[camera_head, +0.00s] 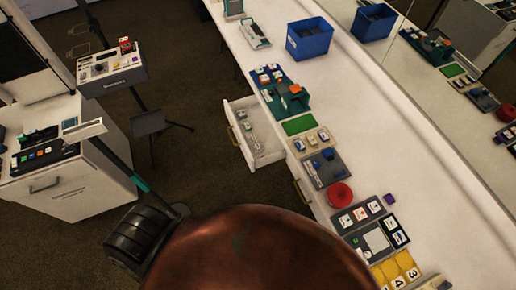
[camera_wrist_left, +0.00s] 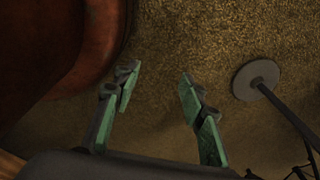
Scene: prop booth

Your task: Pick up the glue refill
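I cannot make out for certain which thing is the glue refill; the items in the head view are too small to tell. An open white drawer (camera_head: 263,153) juts from the long counter and holds small pale items (camera_head: 248,131). My left gripper (camera_wrist_left: 158,84) shows in the left wrist view with its two green-padded fingers apart, nothing between them, above the brown carpet. It is far from the counter's items. My right gripper is not in view.
The long white counter (camera_head: 375,115) bears a blue bin (camera_head: 309,39), a red round item (camera_head: 340,194) and several trays. A mirror runs along its right. A white cabinet (camera_head: 70,185) stands left. A stand's round base (camera_wrist_left: 256,79) rests on the carpet near my left gripper.

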